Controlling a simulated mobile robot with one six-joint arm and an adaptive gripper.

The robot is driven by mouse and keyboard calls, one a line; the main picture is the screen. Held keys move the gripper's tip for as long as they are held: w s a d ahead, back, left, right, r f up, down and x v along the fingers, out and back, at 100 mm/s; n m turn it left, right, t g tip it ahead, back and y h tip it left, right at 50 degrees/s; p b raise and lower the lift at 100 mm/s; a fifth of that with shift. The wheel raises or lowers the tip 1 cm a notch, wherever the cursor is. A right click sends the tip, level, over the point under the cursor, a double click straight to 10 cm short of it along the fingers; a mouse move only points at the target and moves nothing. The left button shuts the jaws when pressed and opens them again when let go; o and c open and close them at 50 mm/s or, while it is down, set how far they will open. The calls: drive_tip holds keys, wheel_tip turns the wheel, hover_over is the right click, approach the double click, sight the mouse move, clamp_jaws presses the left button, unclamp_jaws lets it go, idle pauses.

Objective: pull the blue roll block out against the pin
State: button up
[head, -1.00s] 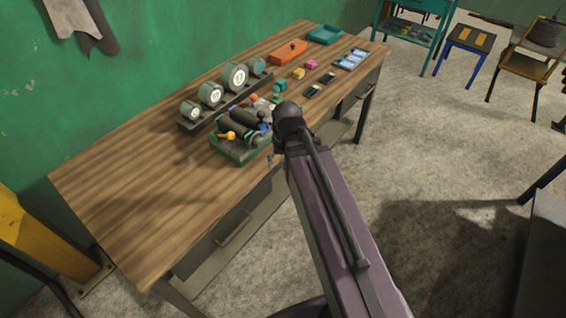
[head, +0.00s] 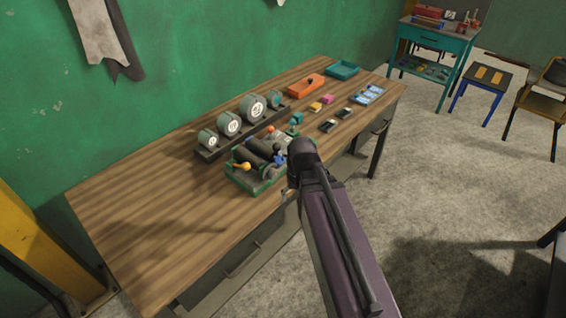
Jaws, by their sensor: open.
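A small green-based fixture (head: 240,180) sits near the front edge of the wooden bench. It carries dark cylinders (head: 262,147), a yellow-orange knob (head: 242,166) and a small blue part (head: 280,160) at its right side. The blue part may be the blue roll block, but it is too small to be sure. I cannot make out the pin. My purple arm rises from the lower right, and its dark end joint stands just right of the fixture. My gripper does not show; the arm may hide it.
Several round gauges (head: 256,106) stand on a rack behind the fixture. An orange tray (head: 305,87), a teal tray (head: 343,70) and small blocks lie toward the bench's far end. The bench's left part is clear. A teal cart (head: 438,45) and a stool (head: 480,77) stand beyond.

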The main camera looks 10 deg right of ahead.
drive_tip(key=w+f+m+y+b, duration=0.1)
drive_tip(key=w+m+y+b, duration=0.15)
drive_tip(key=w+m, duration=0.35)
drive_tip(key=m+t+y+b, duration=0.45)
drive_tip(key=m+y, duration=0.55)
drive_tip(key=m, duration=0.6)
approach(277, 147)
drive_tip(key=d, duration=0.4)
drive_tip(key=shift+w+a+r+g+b, duration=0.15)
drive_tip(key=shift+w+r+g+b, duration=0.2)
drive_tip(key=shift+r, duration=0.1)
drive_tip(key=shift+a, duration=0.1)
drive_tip(key=shift+b+x, duration=2.55)
drive_tip(key=shift+x, duration=4.35)
drive_tip(key=shift+f, duration=0.15)
